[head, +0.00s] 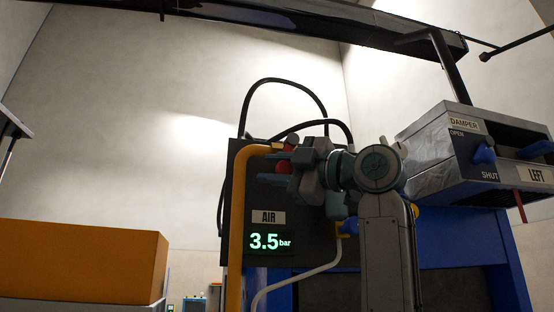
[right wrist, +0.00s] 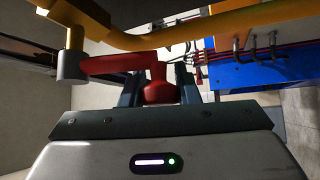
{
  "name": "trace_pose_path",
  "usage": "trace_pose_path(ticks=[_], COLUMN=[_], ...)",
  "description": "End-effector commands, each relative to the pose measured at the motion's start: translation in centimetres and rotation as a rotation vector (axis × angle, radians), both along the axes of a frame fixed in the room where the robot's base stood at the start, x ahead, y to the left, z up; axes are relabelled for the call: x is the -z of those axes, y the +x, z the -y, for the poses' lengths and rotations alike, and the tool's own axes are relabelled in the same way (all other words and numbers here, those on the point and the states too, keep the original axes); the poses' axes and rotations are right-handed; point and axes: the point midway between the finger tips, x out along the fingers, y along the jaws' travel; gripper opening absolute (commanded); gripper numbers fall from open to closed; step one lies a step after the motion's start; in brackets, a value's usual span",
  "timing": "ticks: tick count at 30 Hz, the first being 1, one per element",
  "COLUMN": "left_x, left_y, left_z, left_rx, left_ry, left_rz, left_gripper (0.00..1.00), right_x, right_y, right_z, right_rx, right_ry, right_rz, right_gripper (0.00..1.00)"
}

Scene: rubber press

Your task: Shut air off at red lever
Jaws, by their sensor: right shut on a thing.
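The red lever (right wrist: 112,65) runs across the right wrist view from a grey pivot at left to a red knob (right wrist: 160,90). The knob sits between the two fingers of my right gripper (right wrist: 159,84), which is shut on it. In the head view only a bit of the red lever (head: 285,168) shows behind my right gripper (head: 279,167), beside the yellow pipe (head: 237,230). The dark AIR panel (head: 268,270) reads 3.5 bar in green. My left gripper is in neither view.
A grey damper box (head: 430,150) with a blue handle and OPEN and SHUT marks overhangs at right. The blue press frame (head: 510,270) stands below it. Black hoses (head: 285,82) loop above the panel. An orange block (head: 80,260) is at lower left.

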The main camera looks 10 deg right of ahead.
Motion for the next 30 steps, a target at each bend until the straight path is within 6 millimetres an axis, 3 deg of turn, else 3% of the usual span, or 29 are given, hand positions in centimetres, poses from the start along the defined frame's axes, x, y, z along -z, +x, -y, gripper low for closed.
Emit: trace_pose_path(ticks=[12, 30], left_x=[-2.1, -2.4], left_y=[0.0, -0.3], left_z=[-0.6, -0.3], left_rx=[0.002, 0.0], left_ry=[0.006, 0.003], left_rz=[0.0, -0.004], left_gripper=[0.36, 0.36], right_x=[0.7, 1.2], right_y=[0.1, 0.1], right_z=[2.1, 2.6], right_rx=[0.001, 0.0], right_ry=[-0.274, -0.356], right_rz=[0.008, 0.009], right_gripper=[0.0, 0.0])
